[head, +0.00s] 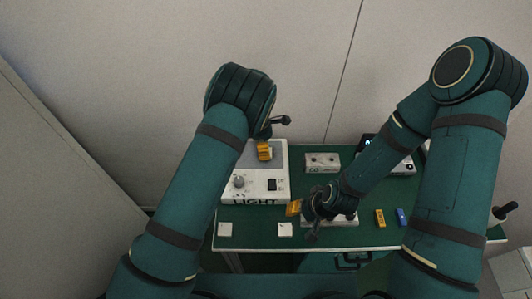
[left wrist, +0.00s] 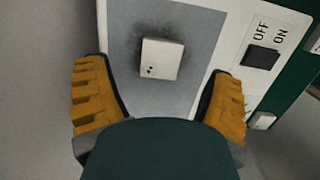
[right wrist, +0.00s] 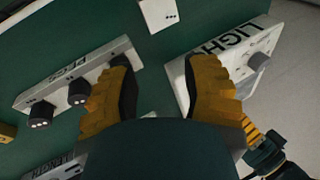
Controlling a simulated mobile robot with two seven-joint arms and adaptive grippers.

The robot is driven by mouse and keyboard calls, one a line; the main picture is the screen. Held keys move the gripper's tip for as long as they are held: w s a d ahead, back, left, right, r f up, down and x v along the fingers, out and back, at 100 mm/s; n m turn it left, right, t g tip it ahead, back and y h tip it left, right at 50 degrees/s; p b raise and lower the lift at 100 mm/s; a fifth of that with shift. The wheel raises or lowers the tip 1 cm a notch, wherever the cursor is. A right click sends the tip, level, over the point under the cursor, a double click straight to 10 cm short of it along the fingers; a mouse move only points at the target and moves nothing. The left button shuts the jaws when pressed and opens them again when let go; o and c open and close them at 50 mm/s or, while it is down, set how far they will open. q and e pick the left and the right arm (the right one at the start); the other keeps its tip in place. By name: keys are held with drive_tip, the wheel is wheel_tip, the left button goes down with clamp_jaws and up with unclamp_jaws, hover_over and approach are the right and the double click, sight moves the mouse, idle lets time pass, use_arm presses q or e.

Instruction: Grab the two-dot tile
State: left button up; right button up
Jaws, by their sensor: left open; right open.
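A small white tile with two dark dots (left wrist: 161,59) lies on the grey top plate of the white LIGHT box (left wrist: 195,18). My left gripper (left wrist: 160,75) is open above the plate, its fingers on either side of the tile and apart from it. In the head view the left gripper (head: 264,151) is over the back of the LIGHT box (head: 258,190), and its arm hides this tile. My right gripper (head: 303,220) is open and empty beside the peg holder. Another white tile (right wrist: 158,13) lies beyond its fingers; its dots are too small to count surely.
The peg holder (right wrist: 78,72) carries dark pegs with dots. A wall closes the back.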

use_arm(q)
wheel_tip(320, 180, down, 3)
drive_tip(key=shift+d+f, duration=0.15)
drive_tip(key=shift+f, duration=0.05)
drive_tip(key=shift+s, duration=0.1)
drive_tip(key=c, duration=1.3)
